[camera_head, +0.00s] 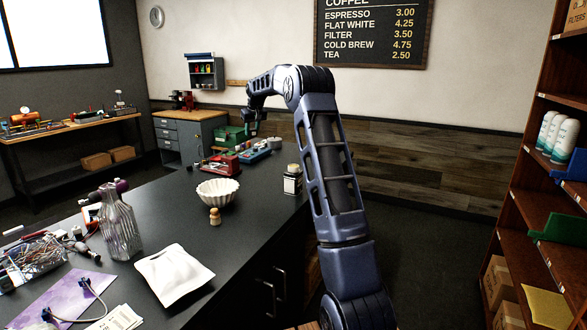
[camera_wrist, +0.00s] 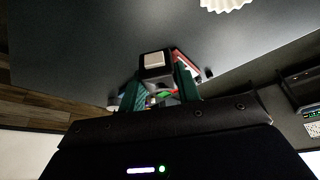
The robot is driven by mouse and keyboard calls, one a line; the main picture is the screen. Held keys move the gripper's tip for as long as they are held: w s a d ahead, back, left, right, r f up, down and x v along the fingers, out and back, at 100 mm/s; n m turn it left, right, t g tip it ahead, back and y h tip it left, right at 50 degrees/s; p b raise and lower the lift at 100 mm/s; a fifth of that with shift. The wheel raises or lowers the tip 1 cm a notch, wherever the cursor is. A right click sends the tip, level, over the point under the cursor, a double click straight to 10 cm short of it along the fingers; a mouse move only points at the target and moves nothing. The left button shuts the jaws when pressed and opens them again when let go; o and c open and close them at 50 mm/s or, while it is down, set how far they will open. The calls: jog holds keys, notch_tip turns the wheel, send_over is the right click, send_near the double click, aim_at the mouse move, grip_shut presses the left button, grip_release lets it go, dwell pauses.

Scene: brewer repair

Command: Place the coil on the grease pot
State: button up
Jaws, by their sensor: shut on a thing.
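My gripper (camera_wrist: 160,84) shows in the wrist view with its two green fingers closed on a dark block with a pale square face, apparently the coil (camera_wrist: 153,62). In the head view my gripper (camera_head: 251,128) is at the far end of the dark counter, above or in front of the green and blue items; the coil is too small to make out there.
On the counter (camera_head: 170,222) are a white fluted bowl (camera_head: 217,191), a small wooden piece (camera_head: 215,217), a glass bottle (camera_head: 120,228) and a white tray (camera_head: 174,273). A red item (camera_head: 220,165), a blue one (camera_head: 257,153) and a green case (camera_head: 230,139) crowd the far end.

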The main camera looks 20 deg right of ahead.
jog(key=s+d+r+m+h, duration=0.1)
jog(key=s+d+r, duration=0.1)
jog(key=d, duration=0.7)
jog(key=s+d+r+m, duration=0.2)
jog(key=s+d, duration=0.1)
jog(key=d, duration=0.6)
send_near(293, 166)
jog(key=x, duration=0.3)
jog(key=w+x, duration=0.1)
jog(key=x, duration=0.2)
jog(key=shift+f, duration=0.1)
jog(key=o, duration=1)
